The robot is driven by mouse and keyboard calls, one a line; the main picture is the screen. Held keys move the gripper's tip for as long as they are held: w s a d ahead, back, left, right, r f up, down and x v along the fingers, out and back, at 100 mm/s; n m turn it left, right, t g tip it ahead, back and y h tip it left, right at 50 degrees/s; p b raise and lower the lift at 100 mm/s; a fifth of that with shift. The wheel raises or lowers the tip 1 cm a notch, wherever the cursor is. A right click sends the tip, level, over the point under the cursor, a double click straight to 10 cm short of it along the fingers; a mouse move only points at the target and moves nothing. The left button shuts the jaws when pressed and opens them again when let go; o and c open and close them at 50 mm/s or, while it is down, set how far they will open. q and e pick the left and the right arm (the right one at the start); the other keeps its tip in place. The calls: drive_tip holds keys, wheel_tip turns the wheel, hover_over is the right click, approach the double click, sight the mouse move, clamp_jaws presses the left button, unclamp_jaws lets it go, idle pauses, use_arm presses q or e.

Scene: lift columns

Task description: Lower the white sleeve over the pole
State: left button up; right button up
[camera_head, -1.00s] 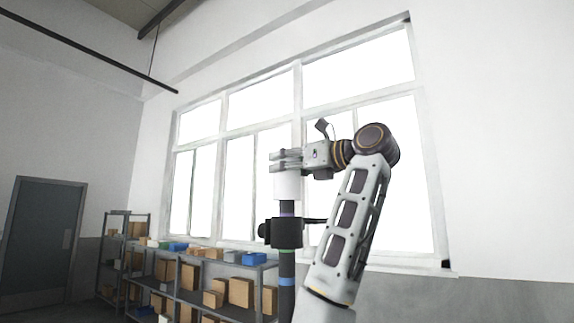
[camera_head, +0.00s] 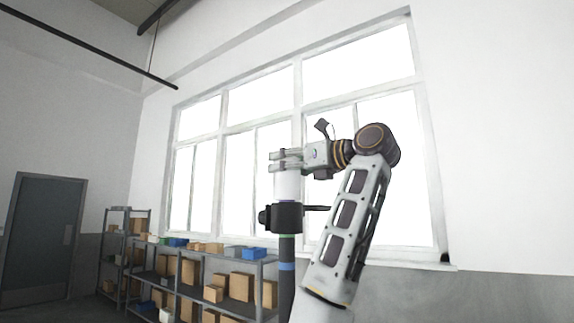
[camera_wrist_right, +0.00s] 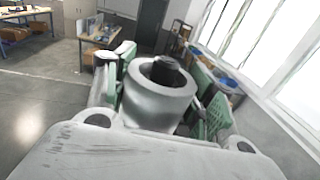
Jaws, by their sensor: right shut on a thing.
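The white sleeve (camera_head: 287,187) stands upright around the upper part of the dark pole (camera_head: 287,294), which has coloured bands. My right gripper (camera_head: 286,160) is shut on the sleeve near its top. In the right wrist view, the sleeve (camera_wrist_right: 158,108) sits between the green-padded fingers of my right gripper (camera_wrist_right: 160,90), and the dark pole top (camera_wrist_right: 166,70) shows inside its opening. A black clamp-like collar (camera_head: 285,217) is around the pole at the sleeve's lower end. I cannot tell whether sleeve and collar touch. My left gripper is not in view.
Grey shelves (camera_head: 165,281) with boxes stand behind the pole to the left. A large window (camera_head: 300,130) fills the back wall, and a door (camera_head: 42,238) is at far left. The right wrist view shows tables (camera_wrist_right: 97,48) in the background.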

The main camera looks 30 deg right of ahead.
drive_tip(key=shift+f, duration=0.1)
idle(0.4)
drive_tip(key=o, duration=1.2)
drive_tip(key=shift+s, duration=0.15)
drive_tip(key=v, duration=0.7)
drive_tip(key=shift+s+d, duration=0.15)
idle(0.5)
